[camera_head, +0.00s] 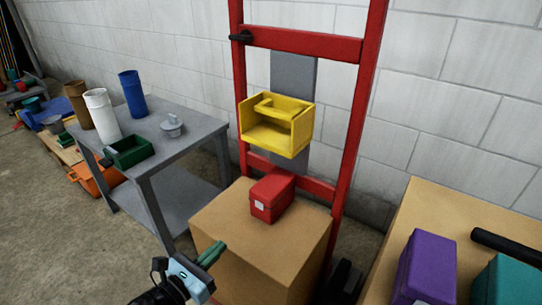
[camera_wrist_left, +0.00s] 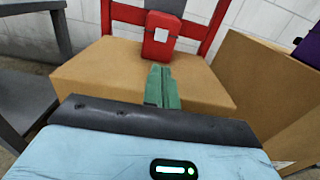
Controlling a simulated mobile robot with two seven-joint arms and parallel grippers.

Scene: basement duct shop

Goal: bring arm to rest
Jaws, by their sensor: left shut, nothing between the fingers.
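My left gripper (camera_head: 212,254) comes in at the bottom of the head view, with green fingers shut and nothing between them. In the left wrist view its closed fingers (camera_wrist_left: 161,88) point toward a cardboard box. The cardboard box (camera_head: 238,254) stands in front of a red frame, and a red case (camera_head: 272,194) with a white label sits on top of it. The gripper is at the near left side of the box, apart from the red case. My right gripper is not in view.
A yellow bin (camera_head: 290,140) hangs on the red frame (camera_head: 350,140). A grey table (camera_head: 175,126) at left holds cylinders and a green tray (camera_head: 130,152). At right, another cardboard surface (camera_head: 440,205) bears a purple case (camera_head: 427,268) and a teal case (camera_head: 508,280).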

